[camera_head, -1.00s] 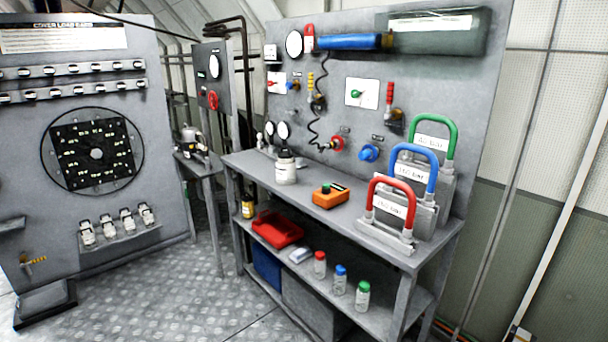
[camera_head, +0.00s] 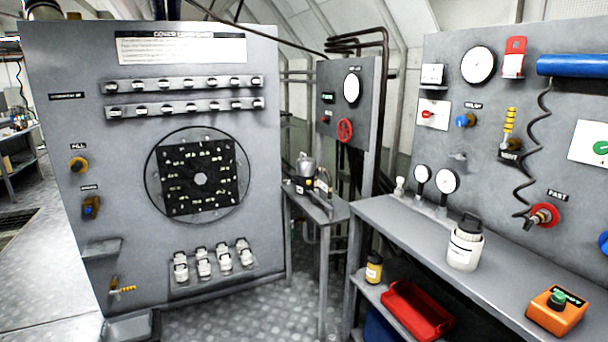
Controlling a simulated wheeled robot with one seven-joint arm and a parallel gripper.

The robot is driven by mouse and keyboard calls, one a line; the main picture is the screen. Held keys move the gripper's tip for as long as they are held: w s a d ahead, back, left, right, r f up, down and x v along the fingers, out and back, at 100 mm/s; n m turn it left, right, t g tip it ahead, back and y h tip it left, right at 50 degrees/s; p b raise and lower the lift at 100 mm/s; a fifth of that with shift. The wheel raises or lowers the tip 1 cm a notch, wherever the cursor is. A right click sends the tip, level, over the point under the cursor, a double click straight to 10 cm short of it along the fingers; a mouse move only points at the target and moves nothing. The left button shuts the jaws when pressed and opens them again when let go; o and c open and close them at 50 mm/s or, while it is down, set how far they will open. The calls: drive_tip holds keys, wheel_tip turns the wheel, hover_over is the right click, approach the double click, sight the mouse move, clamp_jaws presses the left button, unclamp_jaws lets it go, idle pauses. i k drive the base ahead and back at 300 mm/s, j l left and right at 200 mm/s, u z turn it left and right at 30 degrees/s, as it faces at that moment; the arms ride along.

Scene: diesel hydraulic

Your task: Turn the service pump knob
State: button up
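No label that reads "service pump" can be made out, so I cannot tell which knob it is. The bench back panel (camera_head: 440,110) carries a red knob on a white plate (camera_head: 430,114), a green knob on a white plate (camera_head: 601,147), a small blue knob (camera_head: 464,121) and a red knob (camera_head: 542,215) labelled FAST. A red handwheel (camera_head: 345,131) is on the grey panel in the middle. My gripper is not in view.
The workbench (camera_head: 410,232) holds a white bottle (camera_head: 465,245) and an orange box (camera_head: 556,312) with a green button. A red tray (camera_head: 418,310) is on its lower shelf. A small side table (camera_head: 318,210) stands beside the cabinet (camera_head: 60,130). Free floor (camera_head: 240,318) lies in front.

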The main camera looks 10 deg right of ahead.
sight(426, 114)
drive_tip(key=i+z, duration=0.1)
drive_tip(key=i, duration=0.4)
drive_tip(key=i+j, duration=0.15)
drive_tip(key=i, duration=0.35)
drive_tip(key=i+j+z, duration=0.15)
drive_tip(key=i, duration=0.35)
drive_tip(key=i+z, duration=0.35)
drive_tip(key=i+j+z, duration=0.25)
drive_tip(key=i+z, duration=0.15)
drive_tip(key=i, duration=0.1)
